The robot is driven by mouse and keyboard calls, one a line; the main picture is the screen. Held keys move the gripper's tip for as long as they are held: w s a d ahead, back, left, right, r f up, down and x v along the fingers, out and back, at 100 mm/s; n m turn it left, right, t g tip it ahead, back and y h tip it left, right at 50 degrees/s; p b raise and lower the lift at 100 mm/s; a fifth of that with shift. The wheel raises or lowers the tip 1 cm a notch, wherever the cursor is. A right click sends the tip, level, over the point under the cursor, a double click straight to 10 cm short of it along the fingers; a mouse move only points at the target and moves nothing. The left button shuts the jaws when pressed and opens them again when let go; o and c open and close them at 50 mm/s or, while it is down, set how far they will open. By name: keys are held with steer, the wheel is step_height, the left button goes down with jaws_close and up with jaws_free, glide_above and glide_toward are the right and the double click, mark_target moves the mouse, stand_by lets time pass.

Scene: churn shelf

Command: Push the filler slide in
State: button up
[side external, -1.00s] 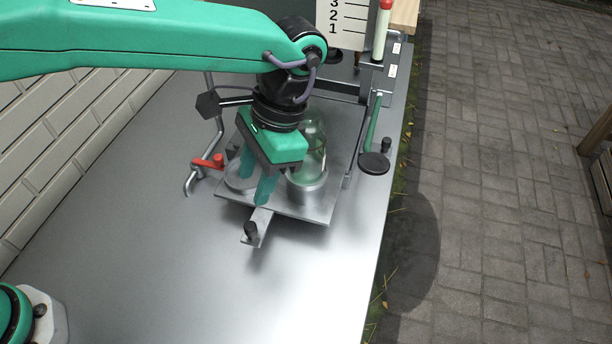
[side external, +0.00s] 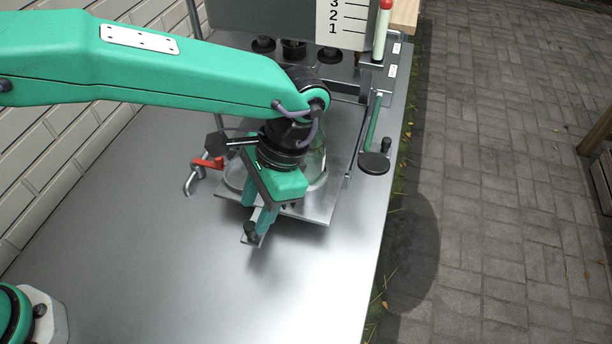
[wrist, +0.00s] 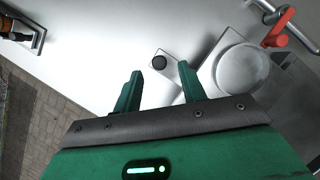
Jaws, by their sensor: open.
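The filler slide is a flat metal bar (wrist: 172,68) with an upright black knob (side external: 250,230) at its outer end. It sticks out from the near edge of the metal filler plate (side external: 312,213). My gripper (side external: 255,218) is open and points down, with its fingers by the plate's near edge, close to the knob. In the wrist view, the knob (wrist: 159,62) shows between the two green fingertips (wrist: 161,72). Whether a finger touches the knob or the bar cannot be told. A clear glass bottle (side external: 319,165) stands on the plate, mostly hidden behind my gripper.
A red-handled tap (side external: 208,162) is left of the plate, and a round metal seat (wrist: 240,70) shows in the wrist view. A green lever with a black disc (side external: 373,163) is at the right. The steel bench (side external: 150,240) is clear toward the front.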

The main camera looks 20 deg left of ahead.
mark_target(250, 225)
steer(key=shift+x, duration=1.85)
jaws_close()
